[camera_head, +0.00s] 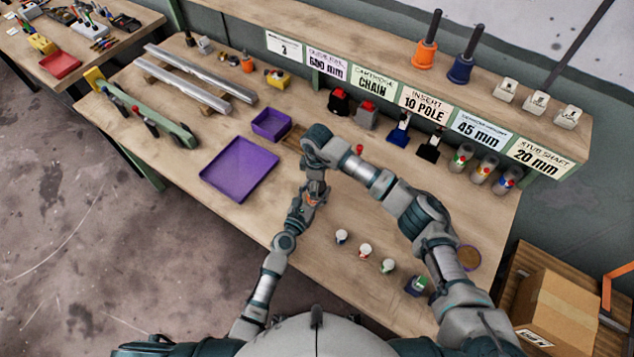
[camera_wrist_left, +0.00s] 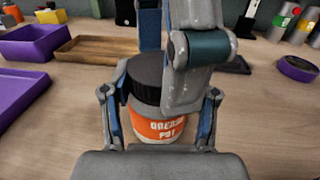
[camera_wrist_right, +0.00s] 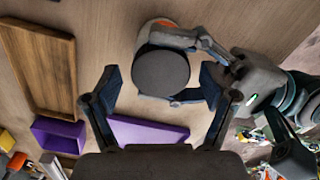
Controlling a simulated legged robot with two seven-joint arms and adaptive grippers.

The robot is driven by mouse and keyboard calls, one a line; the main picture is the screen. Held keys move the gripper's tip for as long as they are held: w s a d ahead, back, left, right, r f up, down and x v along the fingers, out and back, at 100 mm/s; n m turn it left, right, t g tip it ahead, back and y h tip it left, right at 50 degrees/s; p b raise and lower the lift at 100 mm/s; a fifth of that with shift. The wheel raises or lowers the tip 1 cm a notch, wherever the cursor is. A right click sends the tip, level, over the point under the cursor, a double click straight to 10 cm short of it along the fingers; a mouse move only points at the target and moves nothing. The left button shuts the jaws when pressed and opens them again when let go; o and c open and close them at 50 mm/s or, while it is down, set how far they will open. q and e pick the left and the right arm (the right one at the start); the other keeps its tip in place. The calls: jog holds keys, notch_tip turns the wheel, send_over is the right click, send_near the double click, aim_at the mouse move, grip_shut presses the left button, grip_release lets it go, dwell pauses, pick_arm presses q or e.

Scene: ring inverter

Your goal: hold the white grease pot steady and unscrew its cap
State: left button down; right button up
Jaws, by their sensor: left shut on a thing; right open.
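The grease pot (camera_wrist_left: 160,130), white with an orange label, shows upright in the left wrist view with its black cap (camera_wrist_left: 148,76) on top. My left gripper (camera_wrist_left: 160,115) is shut on the pot's body, one finger on each side; it also shows in the head view (camera_head: 314,192). My right gripper (camera_wrist_right: 160,80) is open and reaches down from above. In the right wrist view its fingers stand apart on either side of the round cap (camera_wrist_right: 160,72). One right finger (camera_wrist_left: 192,85) partly hides the cap in the left wrist view. My arms mostly hide the pot in the head view.
A large purple tray (camera_head: 240,196), a small purple tray (camera_head: 271,113) and a wooden tray (camera_wrist_left: 84,42) lie nearby. Several small pots stand at the bench's near side, including a white one (camera_head: 342,237). A labelled shelf (camera_head: 425,101) runs along the back.

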pick_arm(q)
jog(key=shift+f, duration=0.1)
pick_arm(e)
jog(key=shift+r, duration=2.25)
pick_arm(q)
jog(key=shift+c, duration=1.2)
grip_release()
